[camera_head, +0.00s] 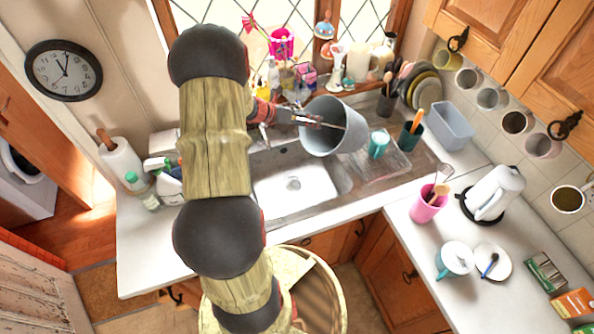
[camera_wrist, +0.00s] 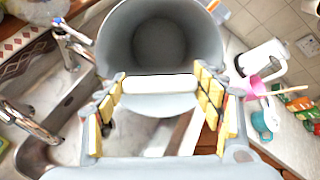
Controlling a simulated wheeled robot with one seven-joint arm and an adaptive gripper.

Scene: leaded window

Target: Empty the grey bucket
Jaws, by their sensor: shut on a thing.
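The grey bucket (camera_head: 352,136) is held tilted on its side above the right part of the sink (camera_head: 292,184), its mouth turned toward the left and front. My gripper (camera_head: 322,122) reaches in from the left and is shut on the bucket near its rim. In the wrist view, the bucket (camera_wrist: 205,35) fills the upper middle, with its shaded inside facing the camera. My gripper's yellow-padded fingers (camera_wrist: 162,86) stand on both sides of a pale part of it. I see no contents inside, but the inside is dark. The sink basin looks empty.
A teal cup (camera_head: 378,144) stands right of the bucket by the drainer. A dark utensil pot (camera_head: 411,136) and a grey-blue tub (camera_head: 450,125) are further right. Taps (camera_wrist: 72,50) rise behind the sink. Bottles (camera_head: 160,180) crowd the left counter; a pink cup (camera_head: 428,206) stands on the right counter.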

